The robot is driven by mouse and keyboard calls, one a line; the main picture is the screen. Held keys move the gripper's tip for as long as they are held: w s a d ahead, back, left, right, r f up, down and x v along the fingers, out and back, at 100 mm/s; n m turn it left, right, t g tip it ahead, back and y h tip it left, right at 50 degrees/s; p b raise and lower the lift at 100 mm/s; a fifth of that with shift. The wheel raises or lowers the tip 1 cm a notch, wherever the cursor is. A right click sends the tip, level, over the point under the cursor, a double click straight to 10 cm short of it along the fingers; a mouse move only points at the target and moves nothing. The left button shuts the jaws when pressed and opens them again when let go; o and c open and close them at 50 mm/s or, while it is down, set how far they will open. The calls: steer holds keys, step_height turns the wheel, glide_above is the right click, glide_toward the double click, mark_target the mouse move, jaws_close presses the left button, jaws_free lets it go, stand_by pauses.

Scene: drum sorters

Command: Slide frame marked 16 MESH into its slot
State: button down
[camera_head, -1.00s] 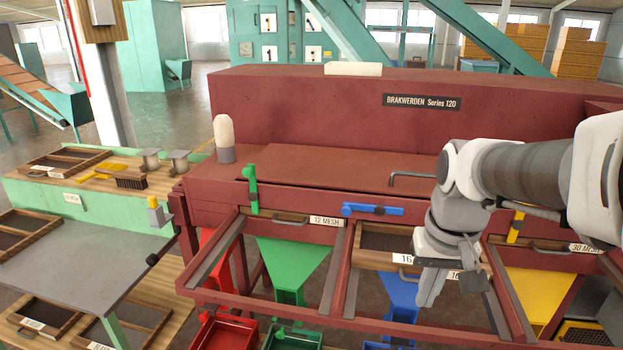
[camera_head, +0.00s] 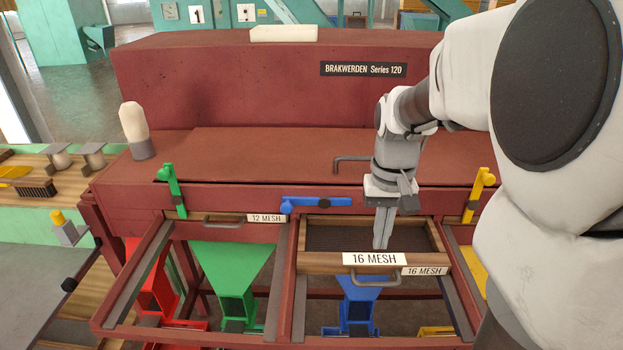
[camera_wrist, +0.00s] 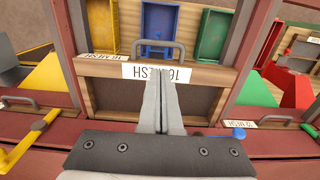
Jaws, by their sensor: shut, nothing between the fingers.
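The wooden frame marked 16 MESH (camera_head: 318,262) has a dark mesh, a grey bar handle and two white labels on its front. It lies on the rails of the middle bay. Its rear edge is at or under the red machine's front beam, while its front sticks out past the neighbouring 12 MESH frame. It also shows in the wrist view (camera_wrist: 205,75). My gripper (camera_head: 381,246) is shut and empty, pointing down over the mesh just behind the frame's front board. Whether the tips touch the frame is unclear. The blue latch (camera_head: 316,203) above the bay lies horizontal.
The 12 MESH frame (camera_head: 232,222) sits in the left bay under an upright green latch (camera_head: 172,192). A yellow latch (camera_head: 478,195) stands upright at right. A grey bar handle (camera_head: 350,162) rises from the cover. Coloured chutes hang below the rails. My arm hides the right bay.

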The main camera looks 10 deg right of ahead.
mark_target(366, 234)
step_height(366, 234, down, 9)
steer(key=shift+f, duration=0.15)
stand_by(0.4)
steer(key=w+d, duration=0.1)
steer(key=w, duration=0.3)
steer(key=w+d, duration=0.1)
steer(key=w, duration=0.3)
steer(key=w+d, duration=0.1)
steer(key=w, duration=0.3)
steer(key=shift+w+d+p, duration=0.3)
steer(key=shift+w+p, duration=0.05)
